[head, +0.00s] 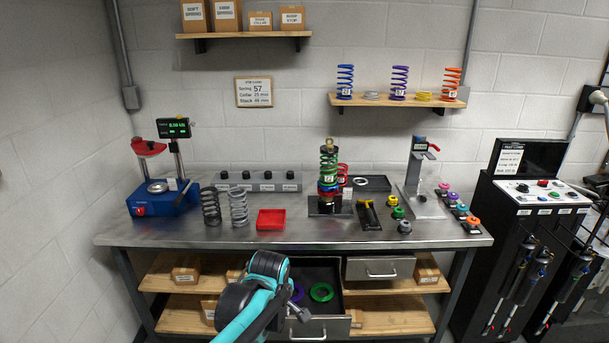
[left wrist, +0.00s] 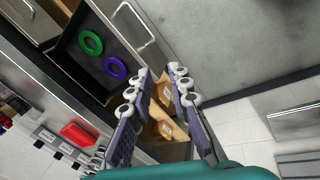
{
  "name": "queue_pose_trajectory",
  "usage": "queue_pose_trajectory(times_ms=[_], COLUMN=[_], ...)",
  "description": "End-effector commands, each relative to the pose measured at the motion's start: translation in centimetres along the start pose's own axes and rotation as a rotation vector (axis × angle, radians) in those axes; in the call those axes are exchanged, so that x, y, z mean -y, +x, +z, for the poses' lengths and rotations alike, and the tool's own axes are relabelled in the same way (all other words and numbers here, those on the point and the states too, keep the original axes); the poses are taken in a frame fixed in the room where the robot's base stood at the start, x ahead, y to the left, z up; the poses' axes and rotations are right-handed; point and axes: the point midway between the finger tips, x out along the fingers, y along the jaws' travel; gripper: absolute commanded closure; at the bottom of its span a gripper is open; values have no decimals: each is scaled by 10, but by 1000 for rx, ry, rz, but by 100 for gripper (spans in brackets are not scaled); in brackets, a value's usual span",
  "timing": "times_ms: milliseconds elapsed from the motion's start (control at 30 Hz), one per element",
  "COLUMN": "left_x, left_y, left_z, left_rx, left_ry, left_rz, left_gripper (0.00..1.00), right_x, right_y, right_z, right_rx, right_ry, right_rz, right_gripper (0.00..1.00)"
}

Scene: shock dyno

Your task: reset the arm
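My left arm comes in from the bottom in the head view, in front of the bench's open drawer (head: 325,328). My left gripper (left wrist: 161,80) is open and empty in the left wrist view, its two fingers apart with cardboard boxes (left wrist: 160,122) seen beyond and between them. A green ring (head: 321,292) and a purple ring (head: 297,292) lie in the open drawer. In the left wrist view the green ring (left wrist: 90,42) and the purple ring (left wrist: 115,67) are apart from the fingers. My right gripper is not in view.
The metal bench (head: 150,232) carries a blue press (head: 160,200), two loose springs, a red tray (head: 271,219), a spring assembly (head: 328,170) and several coloured knobs. A second drawer (head: 379,269) is closed. A black cabinet (head: 490,250) stands right of the bench.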

Motion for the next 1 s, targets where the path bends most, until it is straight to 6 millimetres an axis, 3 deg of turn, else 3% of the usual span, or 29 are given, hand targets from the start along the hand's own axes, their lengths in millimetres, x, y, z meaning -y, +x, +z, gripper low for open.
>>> queue_pose_trajectory(times_ms=[33,200,333,500,700,1000], left_x=[18,74,119,170,200,205], left_y=[-18,-59,-78,-86,-84,-83], left_z=[-8,-26,-32,-34,-33,-33], left_rx=[-9,-62,-125,-216,-287,-302], left_ry=[80,393,630,905,1093,1131], left_rz=[23,94,134,157,156,154], left_gripper=[81,81,81,81,81,81], right_x=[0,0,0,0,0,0], right_y=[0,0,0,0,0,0], right_z=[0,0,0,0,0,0], right_rx=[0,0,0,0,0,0], right_ry=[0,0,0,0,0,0], right_rz=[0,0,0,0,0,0], right_gripper=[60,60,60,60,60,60])
